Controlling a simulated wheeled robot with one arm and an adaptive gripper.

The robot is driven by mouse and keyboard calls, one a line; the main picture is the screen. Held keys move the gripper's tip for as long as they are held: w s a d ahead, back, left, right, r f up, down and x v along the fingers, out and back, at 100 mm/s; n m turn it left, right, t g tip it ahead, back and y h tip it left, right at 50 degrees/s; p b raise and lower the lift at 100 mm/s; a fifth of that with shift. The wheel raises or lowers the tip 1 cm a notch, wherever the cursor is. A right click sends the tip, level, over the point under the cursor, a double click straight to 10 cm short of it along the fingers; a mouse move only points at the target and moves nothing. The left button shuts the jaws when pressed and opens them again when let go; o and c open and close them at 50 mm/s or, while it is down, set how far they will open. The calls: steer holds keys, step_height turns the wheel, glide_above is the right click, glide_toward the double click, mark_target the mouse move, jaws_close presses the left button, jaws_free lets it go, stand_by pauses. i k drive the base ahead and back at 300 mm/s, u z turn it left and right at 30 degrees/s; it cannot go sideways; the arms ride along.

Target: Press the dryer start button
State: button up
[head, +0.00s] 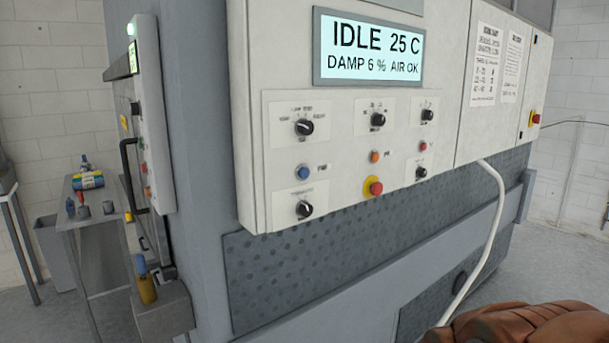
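A light grey control panel (345,85) faces me on the machine. Its display (368,50) reads "IDLE 25 C, DAMP 6 %, AIR OK". Below it sit a blue button (302,172), an orange button (375,156) and a small red button (423,146). A red mushroom button on a yellow ring (373,187) is lower in the middle. Several black knobs, one at the upper left (304,127), share the panel. The labels are too small to read, so I cannot tell which button is the dryer start. My gripper is not in view.
A white hose (492,225) hangs from the panel's underside. A brown ribbed shape (545,325) fills the lower right corner. A second panel with a black handle (131,172) stands at left, beside a grey table (85,218) with small items. The space before the buttons is clear.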

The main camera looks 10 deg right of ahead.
mark_target(303, 173)
steer(key=u, duration=1.9)
steer(key=k, duration=0.4)
steer(key=u, duration=0.25)
